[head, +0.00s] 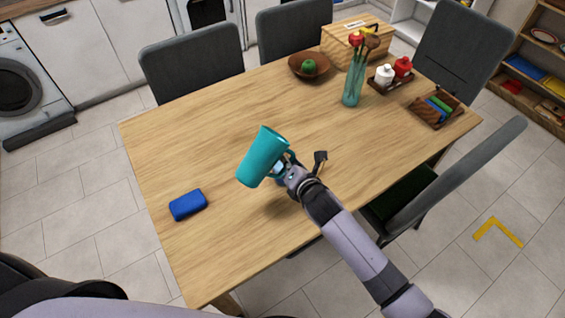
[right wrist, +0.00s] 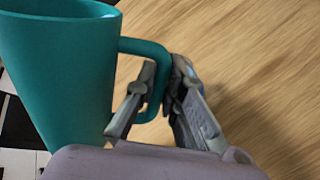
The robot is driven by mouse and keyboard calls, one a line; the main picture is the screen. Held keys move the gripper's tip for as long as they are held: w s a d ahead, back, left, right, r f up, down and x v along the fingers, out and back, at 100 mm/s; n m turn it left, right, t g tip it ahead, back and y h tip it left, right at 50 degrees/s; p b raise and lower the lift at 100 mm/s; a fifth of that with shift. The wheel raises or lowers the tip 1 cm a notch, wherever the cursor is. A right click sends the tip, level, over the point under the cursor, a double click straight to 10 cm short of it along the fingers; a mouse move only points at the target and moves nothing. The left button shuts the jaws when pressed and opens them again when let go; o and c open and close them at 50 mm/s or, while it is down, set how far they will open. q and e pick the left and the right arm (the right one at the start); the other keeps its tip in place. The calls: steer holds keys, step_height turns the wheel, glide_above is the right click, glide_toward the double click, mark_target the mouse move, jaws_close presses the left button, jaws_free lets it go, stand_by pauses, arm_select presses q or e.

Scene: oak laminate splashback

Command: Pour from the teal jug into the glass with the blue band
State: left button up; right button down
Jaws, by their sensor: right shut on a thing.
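The teal jug (head: 262,158) is in the air above the middle of the table and slants in the head view. In the right wrist view the jug (right wrist: 65,75) fills the left side, with its open rim at the top. My right gripper (head: 287,172) is shut on the jug's handle. In the right wrist view its fingers (right wrist: 160,92) close around the handle. I cannot make out a glass with a blue band in either view. The jug and gripper hide part of the table. My left gripper is out of view.
On the wooden table (head: 220,120) lies a blue box-like thing (head: 188,204). Farther back stand a bowl (head: 309,68), a teal vase with flowers (head: 354,85), a bottle tray (head: 389,80) and a wooden tray (head: 436,112). Chairs surround the table. The left half is mostly clear.

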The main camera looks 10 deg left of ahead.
steer(key=shift+s+a+f, duration=0.1)
steer(key=shift+a, duration=0.05)
stand_by(0.8)
steer(key=shift+s+m+g+y, duration=0.1)
steer(key=shift+m+g+y, duration=0.2)
steer(key=shift+g, duration=0.1)
stand_by(0.8)
